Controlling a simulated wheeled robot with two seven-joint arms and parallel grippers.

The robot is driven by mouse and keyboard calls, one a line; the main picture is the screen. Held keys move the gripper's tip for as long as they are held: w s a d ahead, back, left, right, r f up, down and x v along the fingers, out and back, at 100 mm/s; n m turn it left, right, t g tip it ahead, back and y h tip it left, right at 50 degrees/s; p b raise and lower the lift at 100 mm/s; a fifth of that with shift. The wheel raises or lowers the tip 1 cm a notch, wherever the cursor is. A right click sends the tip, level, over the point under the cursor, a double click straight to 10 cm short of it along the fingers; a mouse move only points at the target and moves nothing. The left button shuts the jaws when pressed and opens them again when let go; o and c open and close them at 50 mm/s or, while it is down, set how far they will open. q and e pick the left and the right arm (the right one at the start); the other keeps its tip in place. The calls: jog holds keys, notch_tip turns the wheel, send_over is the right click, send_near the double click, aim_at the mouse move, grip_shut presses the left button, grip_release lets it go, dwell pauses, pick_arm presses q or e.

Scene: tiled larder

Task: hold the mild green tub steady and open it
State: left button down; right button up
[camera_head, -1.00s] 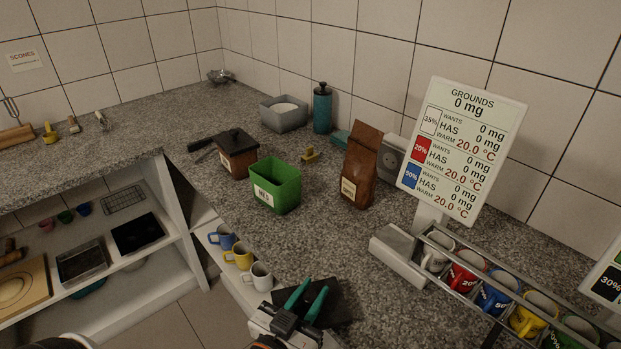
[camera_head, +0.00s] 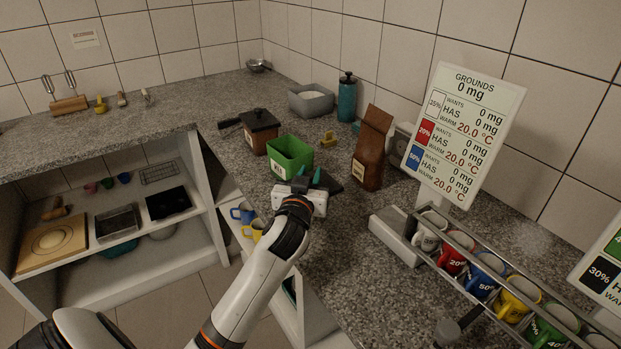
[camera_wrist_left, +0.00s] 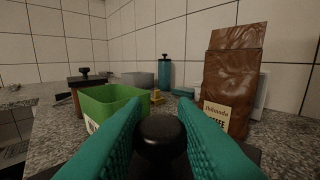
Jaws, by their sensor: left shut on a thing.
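The green tub (camera_head: 290,152) with a pale label stands upright on the speckled counter, its top open. It also shows in the left wrist view (camera_wrist_left: 108,103). My left gripper (camera_head: 308,182) is just in front of the tub, on the near side. Its teal fingers are shut on the round black knob of a dark flat lid (camera_wrist_left: 160,134). The lid's plate (camera_head: 331,183) shows partly beside the fingers; the rest is hidden by the gripper. I cannot tell whether the lid touches the counter. My right gripper is not in view.
A brown tub with a black lid (camera_head: 260,132) stands left of the green tub. A brown coffee bag (camera_head: 371,150) stands close on the right. Behind are a grey bin (camera_head: 312,102) and a teal bottle (camera_head: 347,98). A mug rack (camera_head: 440,212) and sign (camera_head: 463,135) are at right.

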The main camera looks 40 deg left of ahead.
pick_arm(q)
notch_tip(320, 180, down, 4)
jog(key=shift+r, duration=0.15)
jog(key=shift+f+b, duration=0.4)
jog(key=shift+f, duration=1.35)
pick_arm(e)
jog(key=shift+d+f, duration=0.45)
pick_arm(q)
jog(key=shift+f, duration=0.2)
jog(key=c, duration=1.2)
grip_release()
jog(key=shift+r, duration=0.1)
jog(key=shift+o, duration=0.2)
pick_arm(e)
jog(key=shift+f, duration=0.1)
